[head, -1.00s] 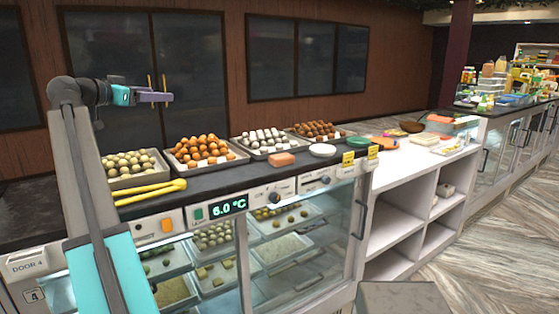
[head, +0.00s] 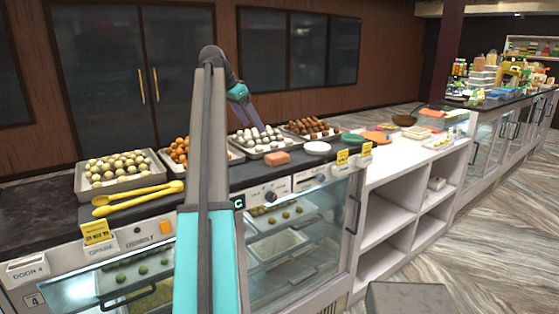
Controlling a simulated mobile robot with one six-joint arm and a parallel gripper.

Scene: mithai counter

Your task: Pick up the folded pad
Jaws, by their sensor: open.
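A small salmon-pink block (head: 277,158), which looks like the folded pad, lies on the dark counter top (head: 236,178) in front of the trays, left of a white round plate (head: 317,148). My gripper (head: 256,122) hangs above the tray of white sweets (head: 258,143), tilted downward, up and to the left of the block and apart from it. It appears empty. Its fingers are small in this view, and the gap between them is hard to see.
Trays of sweets (head: 82,188) line the back; my arm partly hides one. Yellow tongs (head: 140,197) lie at left. A green round item (head: 351,139) and an orange flat item (head: 375,137) lie right of the plate.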

